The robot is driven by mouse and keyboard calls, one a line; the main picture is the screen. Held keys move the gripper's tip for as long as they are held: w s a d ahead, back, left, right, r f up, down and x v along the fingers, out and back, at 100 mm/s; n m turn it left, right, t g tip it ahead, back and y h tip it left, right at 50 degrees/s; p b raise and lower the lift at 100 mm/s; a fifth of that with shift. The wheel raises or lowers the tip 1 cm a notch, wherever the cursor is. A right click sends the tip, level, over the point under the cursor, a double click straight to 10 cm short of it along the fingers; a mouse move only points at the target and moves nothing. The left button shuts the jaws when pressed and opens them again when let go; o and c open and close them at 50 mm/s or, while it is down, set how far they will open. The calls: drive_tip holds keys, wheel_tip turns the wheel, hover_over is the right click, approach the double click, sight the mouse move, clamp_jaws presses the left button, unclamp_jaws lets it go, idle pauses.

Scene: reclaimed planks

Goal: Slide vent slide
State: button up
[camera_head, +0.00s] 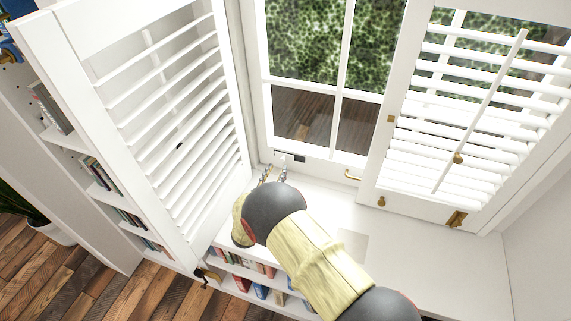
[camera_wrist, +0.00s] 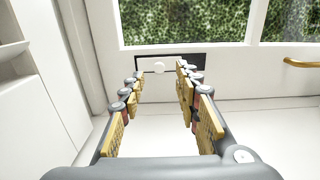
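The vent is a dark slot (camera_wrist: 197,61) in the white window frame, just below the glass, in the wrist view. The dark slot also appears small in the head view (camera_head: 299,159). My gripper (camera_wrist: 160,78) is open and empty, its two yellow-padded fingers apart and pointing at the vent. In the head view my gripper (camera_head: 274,173) is at the window's lower left, partly hidden by my arm.
A white louvred shutter (camera_head: 175,120) stands open at left, another (camera_head: 480,110) at right. A brass window handle (camera_head: 352,176) is right of the vent. The white sill (camera_head: 440,255) is mostly clear. Bookshelves (camera_head: 262,292) lie below.

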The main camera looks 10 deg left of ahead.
sight(283, 160)
drive_tip(key=shift+w+d+b, duration=0.2)
drive_tip(key=shift+w+b, duration=0.15)
drive_tip(key=shift+w, duration=0.9)
drive_tip(key=shift+w+d+b, duration=0.15)
drive_tip(key=shift+w+b, duration=0.15)
drive_tip(key=shift+w, duration=0.9)
drive_tip(key=c, duration=0.4)
clamp_jaws()
drive_tip(key=shift+d, duration=0.1)
